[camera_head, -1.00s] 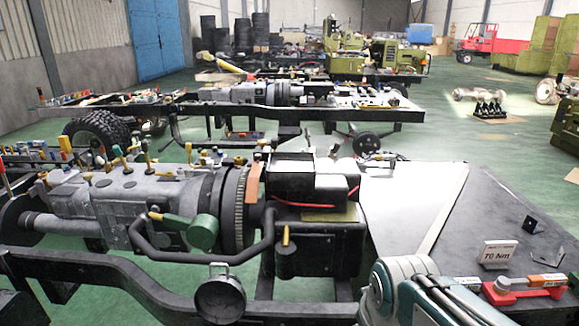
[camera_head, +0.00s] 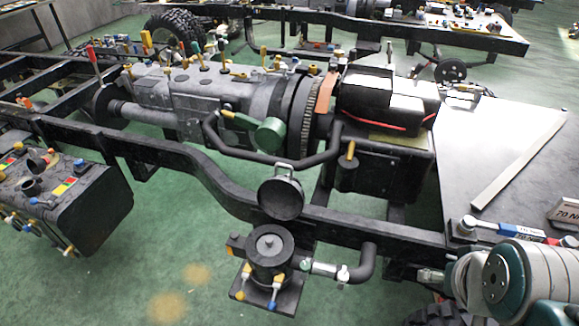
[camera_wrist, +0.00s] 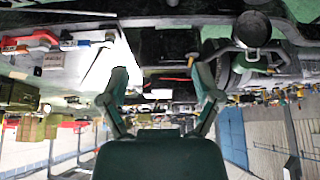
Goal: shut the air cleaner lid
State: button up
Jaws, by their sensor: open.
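The air cleaner (camera_head: 270,252) is a dark round canister on a small plate at the lower middle of the head view. Its lid (camera_head: 281,199), a dark round disc with a pale handle on top, stands raised at the canister's far side, so the lid is open. A dark round disc that looks like the lid (camera_wrist: 252,29) shows at the upper right of the upside-down wrist view. My gripper (camera_wrist: 164,82) is open and empty in the wrist view, its two green fingers apart. It is apart from the lid. The gripper's fingers are not clear in the head view.
A black chassis rail (camera_head: 350,222) runs behind the air cleaner, with a black elbow pipe (camera_head: 366,264) to its right. A grey engine (camera_head: 190,100) lies beyond. A work surface (camera_head: 490,140) is at right. Green floor (camera_head: 130,285) is clear at lower left.

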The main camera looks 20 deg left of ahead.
aim_at(281, 197)
jog(key=i+j, duration=0.15)
jog(key=j, duration=0.2)
jog(key=i+j, duration=0.15)
jog(key=j, duration=0.2)
jog(key=i+j, duration=0.1)
jog(key=j, duration=0.25)
jog(key=i+j, duration=0.1)
jog(key=i, duration=0.2)
